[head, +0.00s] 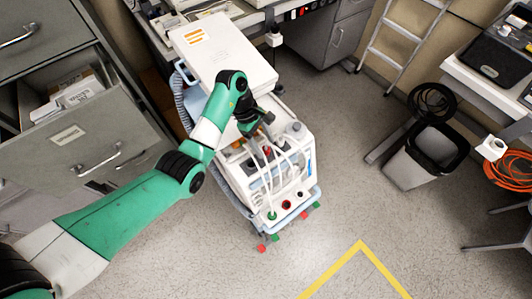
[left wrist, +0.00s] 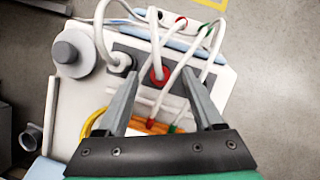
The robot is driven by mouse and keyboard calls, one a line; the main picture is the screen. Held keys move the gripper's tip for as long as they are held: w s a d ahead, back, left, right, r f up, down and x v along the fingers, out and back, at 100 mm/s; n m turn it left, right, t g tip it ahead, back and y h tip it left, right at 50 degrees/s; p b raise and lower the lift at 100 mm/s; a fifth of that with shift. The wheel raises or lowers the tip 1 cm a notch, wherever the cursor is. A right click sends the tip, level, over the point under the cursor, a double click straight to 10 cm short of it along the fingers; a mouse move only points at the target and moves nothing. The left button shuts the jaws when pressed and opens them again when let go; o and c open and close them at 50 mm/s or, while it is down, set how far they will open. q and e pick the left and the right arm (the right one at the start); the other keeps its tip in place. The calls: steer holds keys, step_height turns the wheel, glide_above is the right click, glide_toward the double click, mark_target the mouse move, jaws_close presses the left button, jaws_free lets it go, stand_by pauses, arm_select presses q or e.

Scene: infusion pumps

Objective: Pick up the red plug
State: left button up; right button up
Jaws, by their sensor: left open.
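The red plug (left wrist: 158,74) sits on the dark panel of the white pump unit (left wrist: 88,110), with a white tube attached. In the head view the red plug (head: 266,152) shows just below my left gripper (head: 262,134), partly covered. In the left wrist view my left gripper (left wrist: 160,80) is open, with one finger on each side of the red plug; I cannot tell how far above it the fingertips are. White tubes pass close to the fingers. My right gripper is not in view.
A red ring (head: 287,204) and a green connector (head: 271,215) are at the unit's front. Filing cabinets (head: 90,140) stand at left. A bin (head: 425,155) and ladder (head: 400,35) are at right. The floor in front, with yellow tape (head: 361,242), is clear.

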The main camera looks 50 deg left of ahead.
arm_select(q)
steer(key=shift+x, duration=1.2)
steer(key=shift+r, duration=0.1)
jaws_close()
